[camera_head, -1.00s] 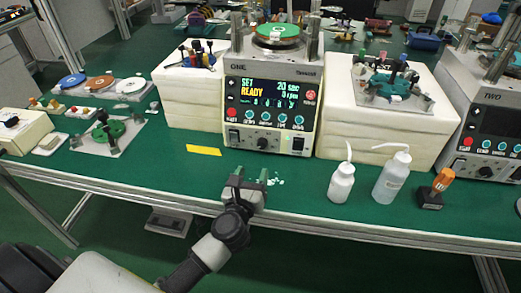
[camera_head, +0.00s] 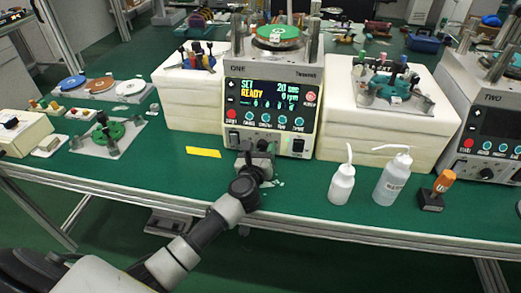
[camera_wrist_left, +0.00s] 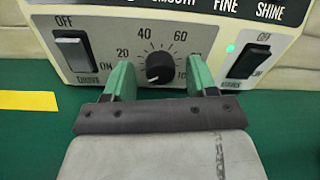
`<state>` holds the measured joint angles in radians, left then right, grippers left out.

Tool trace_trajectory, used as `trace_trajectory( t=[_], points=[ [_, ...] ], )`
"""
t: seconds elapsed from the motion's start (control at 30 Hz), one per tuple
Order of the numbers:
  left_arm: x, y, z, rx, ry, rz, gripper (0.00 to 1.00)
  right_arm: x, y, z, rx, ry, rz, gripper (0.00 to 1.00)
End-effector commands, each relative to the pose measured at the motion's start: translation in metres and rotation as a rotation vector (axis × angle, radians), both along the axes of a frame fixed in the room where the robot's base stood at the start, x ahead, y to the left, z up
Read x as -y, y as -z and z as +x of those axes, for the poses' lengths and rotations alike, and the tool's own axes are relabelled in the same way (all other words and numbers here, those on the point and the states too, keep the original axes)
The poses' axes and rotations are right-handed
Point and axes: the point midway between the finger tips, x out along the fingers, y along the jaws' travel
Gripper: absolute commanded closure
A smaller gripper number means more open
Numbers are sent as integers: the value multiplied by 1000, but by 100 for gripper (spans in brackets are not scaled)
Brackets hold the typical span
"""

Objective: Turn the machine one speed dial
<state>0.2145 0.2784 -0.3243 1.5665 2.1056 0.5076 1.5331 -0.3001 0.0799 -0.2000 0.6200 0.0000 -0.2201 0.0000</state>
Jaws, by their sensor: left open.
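Machine one (camera_head: 270,95) stands on the green bench, its lit screen reading SET 20 and READY. Its black speed dial (camera_wrist_left: 160,68) is at the bottom middle of the front panel, on a scale with marks such as 20, 40 and 60. My left gripper (camera_wrist_left: 158,80) is open, with one green finger to the left of the dial and one to the right. Both fingers look apart from the dial. In the head view the left gripper (camera_head: 256,158) covers part of the lower panel. My right gripper is not in view.
A DRIVE switch (camera_wrist_left: 76,53) is left of the dial, and another switch (camera_wrist_left: 250,60) is right of it. A yellow strip (camera_head: 203,152) lies on the bench. Two white bottles (camera_head: 341,184) (camera_head: 392,178) stand to the right. Machine two (camera_head: 490,115) is at the far right.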

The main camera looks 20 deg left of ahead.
Motion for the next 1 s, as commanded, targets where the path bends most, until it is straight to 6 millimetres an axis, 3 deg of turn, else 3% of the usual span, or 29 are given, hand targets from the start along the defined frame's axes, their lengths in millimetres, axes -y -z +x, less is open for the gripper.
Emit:
trace_trajectory(
  t=[0.17,0.47,0.77,1.0],
  points=[
    [0,0,0,0,0,0,46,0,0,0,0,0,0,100],
    [0,0,0,0,0,0,92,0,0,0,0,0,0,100],
    [0,-1,0,-9,0,33,92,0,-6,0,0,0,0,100],
    [0,-4,-1,-42,0,164,92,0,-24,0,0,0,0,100]
  ],
)
